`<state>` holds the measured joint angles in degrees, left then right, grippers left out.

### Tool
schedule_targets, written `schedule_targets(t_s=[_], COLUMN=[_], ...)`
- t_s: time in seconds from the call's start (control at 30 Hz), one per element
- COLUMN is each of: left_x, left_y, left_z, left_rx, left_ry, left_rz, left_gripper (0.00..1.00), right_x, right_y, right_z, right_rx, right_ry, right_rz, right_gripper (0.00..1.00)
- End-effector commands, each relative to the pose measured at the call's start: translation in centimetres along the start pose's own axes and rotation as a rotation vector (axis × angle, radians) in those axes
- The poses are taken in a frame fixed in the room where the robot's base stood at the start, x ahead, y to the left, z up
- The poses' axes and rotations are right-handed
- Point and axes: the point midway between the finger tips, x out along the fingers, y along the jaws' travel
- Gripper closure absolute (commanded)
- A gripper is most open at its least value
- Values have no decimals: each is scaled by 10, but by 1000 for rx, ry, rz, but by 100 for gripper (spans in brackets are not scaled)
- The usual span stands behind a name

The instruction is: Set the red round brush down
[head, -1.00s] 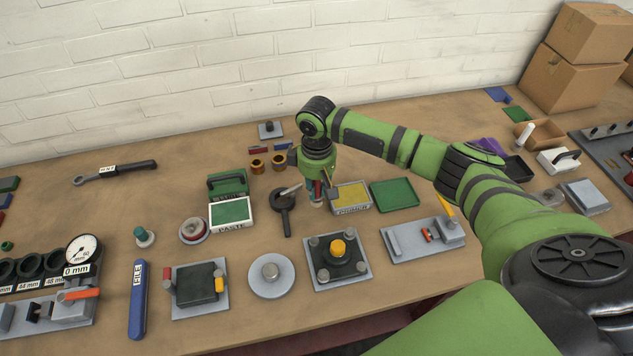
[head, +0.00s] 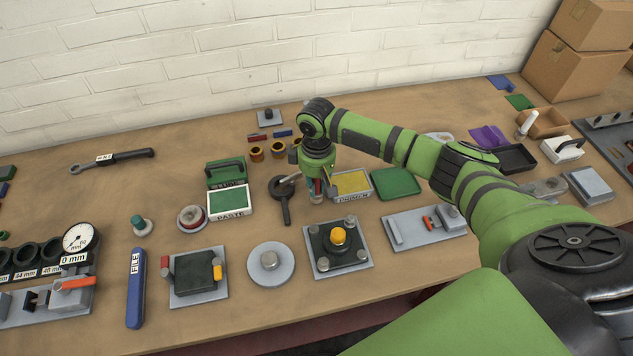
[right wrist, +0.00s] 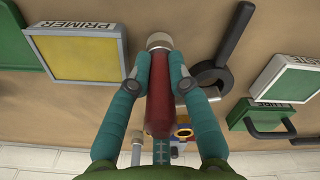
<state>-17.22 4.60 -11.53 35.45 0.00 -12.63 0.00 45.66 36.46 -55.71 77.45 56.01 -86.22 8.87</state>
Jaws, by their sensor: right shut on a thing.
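The red round brush shows in the right wrist view as a dark red handle (right wrist: 158,100) with a pale end pointing away from the palm. My right gripper (right wrist: 158,77) is shut on it, one teal finger on each side. In the head view the right gripper (head: 318,187) is low over the bench, just left of the yellow PRIMER tray (head: 350,184). The brush's pale end (head: 316,199) hangs down close to the bench top; I cannot tell whether it touches. My left gripper is not in view.
A dark ring-headed tool (head: 281,190) lies close on the left. The green PASTE box (head: 230,202) is further left, a green tray (head: 396,183) to the right. A small bare bench strip lies between.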

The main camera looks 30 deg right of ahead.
Motion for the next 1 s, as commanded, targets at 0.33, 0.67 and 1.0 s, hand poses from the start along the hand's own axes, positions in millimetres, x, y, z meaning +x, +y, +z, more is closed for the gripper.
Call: schedule_targets(t_s=[0.33, 0.67, 1.0], left_x=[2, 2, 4], left_y=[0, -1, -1], left_z=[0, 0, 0], left_rx=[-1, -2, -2], left_ry=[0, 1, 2], left_rz=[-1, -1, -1], left_gripper=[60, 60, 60], right_x=[8, 9, 14], right_y=[0, 0, 0], right_z=[0, 0, 0], right_rx=[-1, 0, 0], right_ry=[1, 0, 0], right_rz=[-1, -1, -1], right_gripper=[100, 100, 68])
